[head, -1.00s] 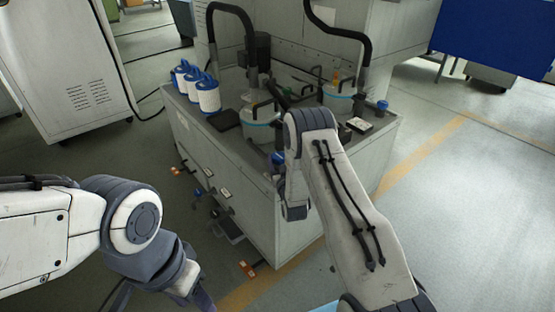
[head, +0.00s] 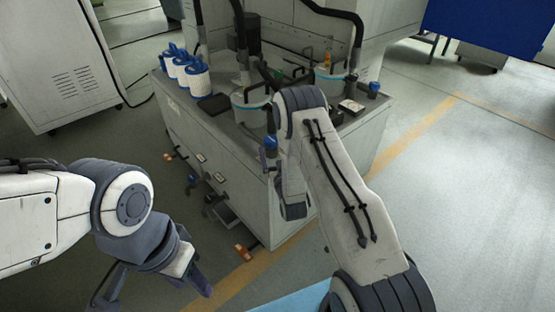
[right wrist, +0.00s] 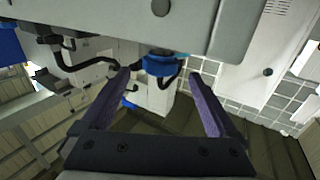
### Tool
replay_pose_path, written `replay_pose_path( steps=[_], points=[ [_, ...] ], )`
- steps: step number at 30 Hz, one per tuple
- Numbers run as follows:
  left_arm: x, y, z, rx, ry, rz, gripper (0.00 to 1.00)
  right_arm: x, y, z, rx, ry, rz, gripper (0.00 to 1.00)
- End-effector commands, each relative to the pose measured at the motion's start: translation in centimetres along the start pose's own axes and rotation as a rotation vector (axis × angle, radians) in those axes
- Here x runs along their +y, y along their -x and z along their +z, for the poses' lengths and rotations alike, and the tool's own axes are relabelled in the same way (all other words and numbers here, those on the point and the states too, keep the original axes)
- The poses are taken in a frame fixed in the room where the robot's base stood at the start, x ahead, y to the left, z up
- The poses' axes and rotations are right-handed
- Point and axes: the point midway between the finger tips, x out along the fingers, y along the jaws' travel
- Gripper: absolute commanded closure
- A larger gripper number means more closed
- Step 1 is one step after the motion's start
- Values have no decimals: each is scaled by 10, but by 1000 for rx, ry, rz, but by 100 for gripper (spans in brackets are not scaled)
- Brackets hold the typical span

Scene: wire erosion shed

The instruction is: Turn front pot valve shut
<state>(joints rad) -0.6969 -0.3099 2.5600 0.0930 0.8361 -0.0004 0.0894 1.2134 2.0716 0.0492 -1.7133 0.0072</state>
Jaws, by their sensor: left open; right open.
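The front pot (head: 247,108) is white with a pale blue band and stands at the cabinet's near edge, partly behind my right arm. A blue valve knob (head: 271,142) shows just below it in the head view. In the right wrist view a blue valve part (right wrist: 160,65) with a dark curved handle lies between and slightly beyond the fingertips of my right gripper (right wrist: 158,80). That gripper is open and empty; contact cannot be told. In the head view it is mostly hidden by its arm. My left gripper (head: 158,288) is open and empty, low at left, away from the cabinet.
A second banded pot (head: 330,82) with a blue knob (head: 374,88) stands further back. Several blue-white canisters (head: 197,80) line the cabinet (head: 220,160) top's left side. Black hoses hang above. The floor at right is clear.

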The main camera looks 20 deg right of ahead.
Motion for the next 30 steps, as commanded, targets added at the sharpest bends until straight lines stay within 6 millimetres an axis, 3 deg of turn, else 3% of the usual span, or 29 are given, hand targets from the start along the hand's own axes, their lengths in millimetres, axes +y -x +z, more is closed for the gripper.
replay_pose_path(
  steps=[3, 10, 26, 30],
  points=[
    [0, 0, 0, 0, 0, 0, 50, 0, 24, 1, -5, 0, -1, 6],
    [0, 0, 0, 0, 0, 0, 50, 0, 47, 1, -2, 0, -1, 6],
    [0, 0, 0, 0, 0, 0, 50, -1, 48, 0, -3, 0, -2, 6],
    [0, 0, 0, 0, 0, 0, 50, -18, 39, -8, -56, -1, -34, 6]
  ],
)
